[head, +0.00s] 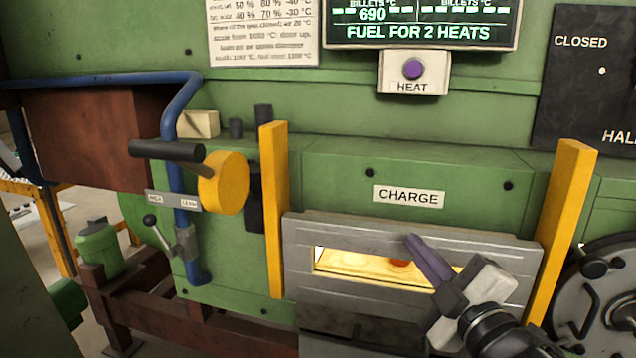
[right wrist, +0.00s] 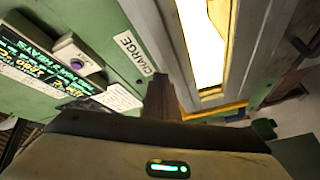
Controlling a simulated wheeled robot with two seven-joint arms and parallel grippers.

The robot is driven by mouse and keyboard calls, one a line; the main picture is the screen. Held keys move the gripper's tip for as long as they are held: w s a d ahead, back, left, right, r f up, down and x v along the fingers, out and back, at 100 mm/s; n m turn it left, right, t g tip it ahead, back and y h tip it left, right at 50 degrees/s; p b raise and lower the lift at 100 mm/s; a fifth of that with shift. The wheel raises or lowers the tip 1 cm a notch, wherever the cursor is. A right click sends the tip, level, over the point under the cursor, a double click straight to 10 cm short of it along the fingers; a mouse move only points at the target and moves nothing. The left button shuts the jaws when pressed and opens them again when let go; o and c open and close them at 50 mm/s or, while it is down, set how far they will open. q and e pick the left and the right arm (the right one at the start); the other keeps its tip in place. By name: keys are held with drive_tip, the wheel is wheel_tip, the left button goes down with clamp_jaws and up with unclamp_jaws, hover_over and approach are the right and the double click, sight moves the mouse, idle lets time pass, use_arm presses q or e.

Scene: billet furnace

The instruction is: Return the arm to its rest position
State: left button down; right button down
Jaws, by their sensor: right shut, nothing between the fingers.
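My right gripper (head: 414,243) comes in from the lower right in the head view, shut and empty. Its dark fingers point up and left, and in the picture they overlap the right half of the glowing slot in the grey charge door (head: 365,229). I cannot tell whether they touch the door. In the right wrist view the closed fingers (right wrist: 161,92) show beside the CHARGE label (right wrist: 133,52) and the bright opening (right wrist: 204,40). My left gripper is not in view.
Yellow guide posts (head: 272,210) and (head: 567,228) flank the door. A black lever handle with a yellow hub (head: 224,183) and a blue pipe (head: 176,105) stand at left. A purple HEAT button (head: 413,69) sits above. A round dark hatch (head: 608,300) is at lower right.

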drive_tip(key=s+f+m+g+h, duration=0.1)
drive_tip(key=s+f+m+g, duration=0.2)
drive_tip(key=f, duration=1)
drive_tip(key=s+f+m+g+h, duration=0.1)
drive_tip(key=s+f+m+g, duration=0.3)
drive_tip(key=f, duration=0.8)
drive_tip(key=s+f+m+g, duration=0.3)
drive_tip(key=s+f+m, duration=0.3)
drive_tip(key=s+f, duration=1.4)
drive_tip(key=s, duration=0.2)
drive_tip(key=shift+s+d+h, duration=0.25)
drive_tip(key=shift+s+h, duration=0.05)
